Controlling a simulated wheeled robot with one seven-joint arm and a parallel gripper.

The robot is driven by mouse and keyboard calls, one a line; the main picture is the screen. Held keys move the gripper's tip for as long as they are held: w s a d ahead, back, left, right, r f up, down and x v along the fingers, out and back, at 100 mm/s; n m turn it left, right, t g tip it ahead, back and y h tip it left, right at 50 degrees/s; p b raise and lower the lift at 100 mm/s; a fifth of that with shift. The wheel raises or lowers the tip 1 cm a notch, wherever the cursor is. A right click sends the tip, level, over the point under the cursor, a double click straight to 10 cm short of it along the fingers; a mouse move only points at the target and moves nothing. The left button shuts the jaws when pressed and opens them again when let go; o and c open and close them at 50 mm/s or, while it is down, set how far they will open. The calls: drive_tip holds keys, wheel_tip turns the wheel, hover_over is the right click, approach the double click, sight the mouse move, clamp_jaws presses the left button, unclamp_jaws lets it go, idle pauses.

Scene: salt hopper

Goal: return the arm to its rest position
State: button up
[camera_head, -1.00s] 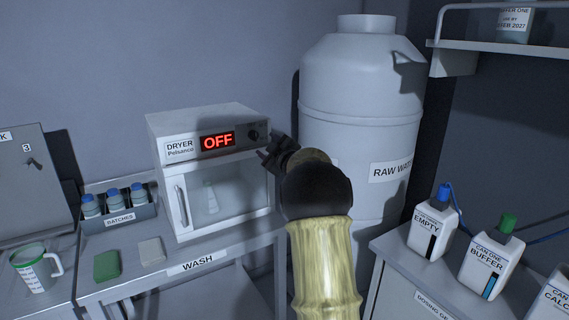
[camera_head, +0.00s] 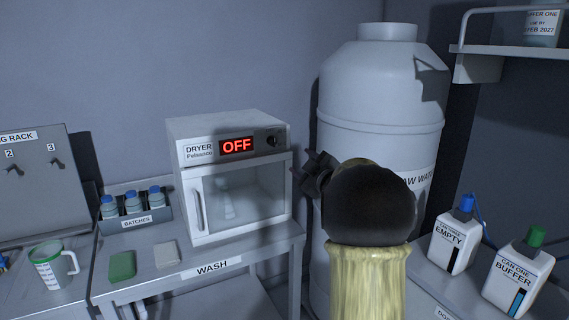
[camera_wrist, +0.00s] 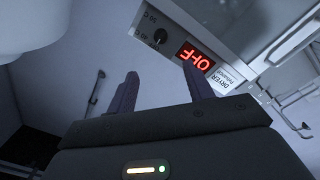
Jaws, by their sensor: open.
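My gripper (camera_wrist: 162,88) is open and empty in the wrist view, its two dark fingers apart with nothing between them. In the head view my gripper (camera_head: 312,172) shows as a small dark shape just right of the dryer, partly hidden by my own arm. The dryer (camera_head: 232,135) is a white box with a red OFF display and a closed glass door, with a flask visible inside. The dryer's panel with its knob and display (camera_wrist: 195,57) also shows upside down in the wrist view, beyond the fingers. I cannot tell the exact gap between fingers and dryer.
The large raw water tank (camera_head: 375,95) stands behind and right of my arm. Bottles (camera_head: 455,235) stand at right.

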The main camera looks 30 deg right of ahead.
drive_tip(key=s+a+f+m+g+h+p, duration=0.2)
drive_tip(key=s+a+f+m+g+p, duration=0.5)
drive_tip(key=s+a+f, duration=0.55)
drive_tip(key=s+a+f+m+g, duration=0.1)
drive_tip(key=s+a+f+g, duration=0.1)
drive_tip(key=s+a+g, duration=0.2)
drive_tip(key=s+a+f+m+g+y+p, duration=0.1)
drive_tip(key=s+a+f+g, duration=0.2)
drive_tip(key=s+a, duration=0.5)
drive_tip(key=s+g, duration=0.1)
drive_tip(key=s, duration=0.4)
drive_tip(key=shift+s+f+g+y, duration=0.15)
drive_tip(key=shift+f+g+y, duration=0.05)
drive_tip(key=shift+g+y, duration=0.1)
drive_tip(key=shift+d, duration=0.1)
drive_tip(key=shift+c, duration=0.4)
